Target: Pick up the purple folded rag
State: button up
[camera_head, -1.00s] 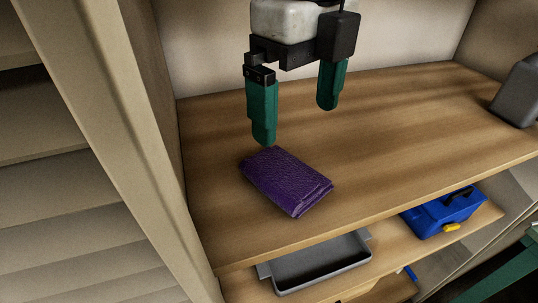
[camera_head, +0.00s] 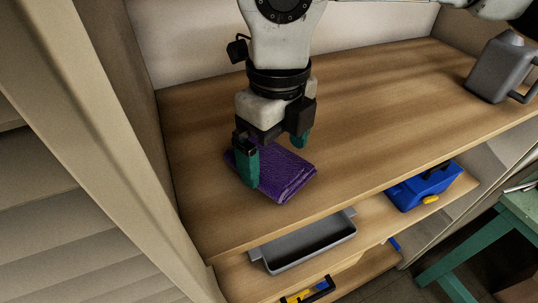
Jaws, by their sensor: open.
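The purple folded rag (camera_head: 284,178) lies flat on the wooden shelf top (camera_head: 380,125), near its left end. My gripper (camera_head: 275,160) is open and points down over the rag. One green finger is in front of the rag's left part, and the other is at its far right edge, partly hidden behind the black jaw mount. The rag lies between the two fingers in this view. I cannot tell whether the fingertips touch the rag or the shelf.
A grey can with a handle (camera_head: 497,68) stands at the shelf's right end. A tall beige panel (camera_head: 105,130) borders the shelf on the left. On the lower shelf are a grey tray (camera_head: 305,243) and a blue box (camera_head: 424,187). A green table (camera_head: 515,220) stands at right.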

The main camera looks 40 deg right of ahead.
aim_at(278, 156)
jog(key=shift+f, duration=0.4)
jog(key=c, duration=0.9)
jog(key=shift+d+r+b, duration=0.2)
jog(key=shift+r+b, duration=0.25)
jog(key=shift+b, duration=0.05)
notch_tip(278, 156, up, 6)
jog(key=shift+f+b, duration=0.15)
jog(key=shift+b, duration=0.45)
jog(key=s+d+b, duration=0.1)
jog(key=d, duration=0.5)
jog(key=s+d+b, duration=0.1)
jog(key=d, duration=0.5)
jog(key=s+d+b, duration=0.1)
jog(key=s+d, duration=0.1)
jog(key=d, duration=0.5)
jog(key=shift+d+b, duration=0.1)
jog(key=shift+b, duration=0.2)
